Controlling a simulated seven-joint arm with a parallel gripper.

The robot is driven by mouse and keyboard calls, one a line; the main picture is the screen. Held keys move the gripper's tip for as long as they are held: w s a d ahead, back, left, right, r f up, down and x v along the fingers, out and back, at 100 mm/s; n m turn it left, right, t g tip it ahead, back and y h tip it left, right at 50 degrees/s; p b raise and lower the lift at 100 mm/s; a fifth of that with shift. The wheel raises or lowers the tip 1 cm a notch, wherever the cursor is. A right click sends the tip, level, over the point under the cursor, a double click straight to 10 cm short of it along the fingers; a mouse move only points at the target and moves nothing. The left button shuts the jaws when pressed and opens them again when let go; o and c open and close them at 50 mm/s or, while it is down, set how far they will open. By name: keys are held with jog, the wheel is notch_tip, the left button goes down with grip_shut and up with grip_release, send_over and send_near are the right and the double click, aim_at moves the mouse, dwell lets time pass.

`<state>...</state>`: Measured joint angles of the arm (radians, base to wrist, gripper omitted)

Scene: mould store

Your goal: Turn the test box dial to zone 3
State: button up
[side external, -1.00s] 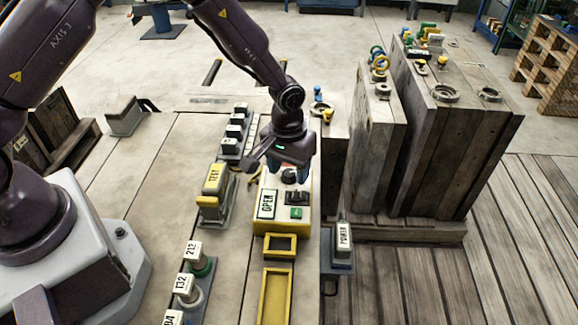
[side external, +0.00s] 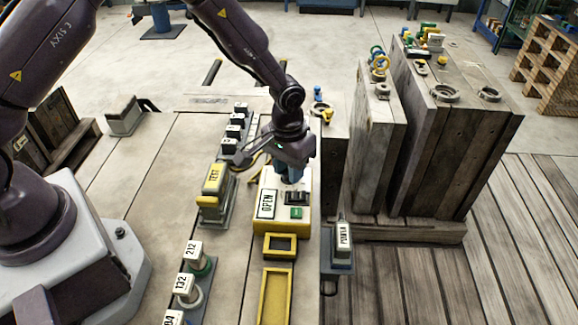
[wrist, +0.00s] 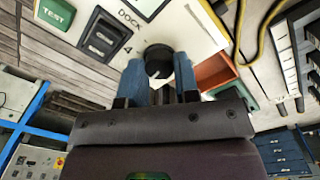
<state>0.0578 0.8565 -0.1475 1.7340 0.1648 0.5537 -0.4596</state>
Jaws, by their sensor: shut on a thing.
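The test box (side external: 273,227) is a yellow and cream case with an OPEN plate, a dark switch and a green button on top. Its black round dial (wrist: 158,56) shows in the wrist view near a printed 4, with a pale mark on its near side. My gripper (side external: 291,173) is low over the far part of the box. In the wrist view my gripper's blue fingers (wrist: 160,78) stand on both sides of the dial, shut on it. The fingers mostly hide the dial in the side view. I cannot read a zone 3 mark.
A yellow TEST connector (side external: 214,180) stands left of the box, and a POWER connector (side external: 342,240) to its right. Yellow frames (side external: 276,292) lie in front. Tall mould blocks (side external: 450,150) stand at the right. A yellow cable (wrist: 262,30) runs beside the box.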

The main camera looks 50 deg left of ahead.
jog(key=m, duration=0.5)
jog(key=shift+m, duration=0.4)
dwell(0.3)
jog(key=o, duration=0.9)
jog(key=shift+o, duration=0.2)
jog(key=shift+r, duration=0.15)
notch_tip(320, 180, up, 13)
jog(key=shift+a, duration=0.1)
